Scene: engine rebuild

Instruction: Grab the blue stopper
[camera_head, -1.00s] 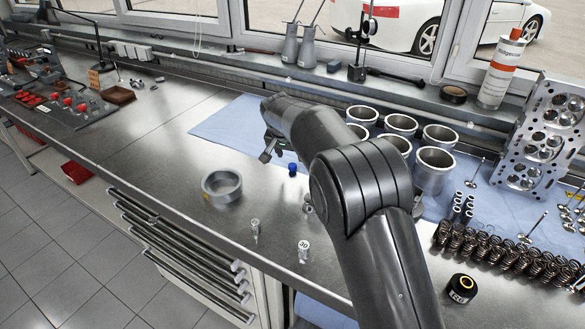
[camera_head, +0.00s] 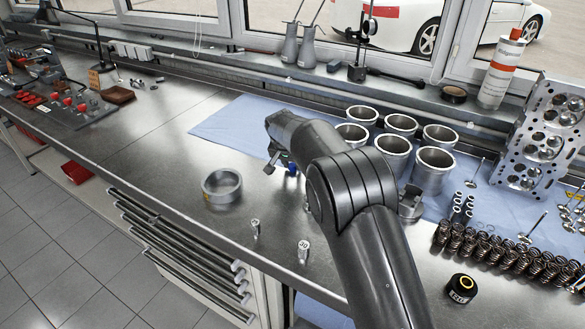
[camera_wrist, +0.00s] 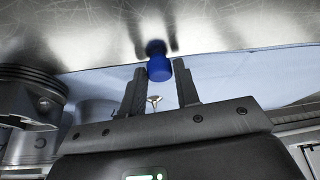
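The blue stopper (camera_head: 292,167) is small and stands on the bench near the front edge of the blue cloth, partly hidden by my gripper in the head view. In the wrist view the blue stopper (camera_wrist: 159,67) shows at the tips of my gripper (camera_wrist: 159,72). One finger is on each side of it, with narrow gaps, so the gripper looks open around it. In the head view my gripper (camera_head: 280,161) is low, right by the stopper, and partly hidden by my own wrist.
A metal ring (camera_head: 222,187) lies left of the stopper. Two small marked metal pieces stand nearer the front edge, one of them here (camera_head: 304,251). Several cylinder liners (camera_head: 435,170) stand on the blue cloth (camera_head: 225,125) to the right.

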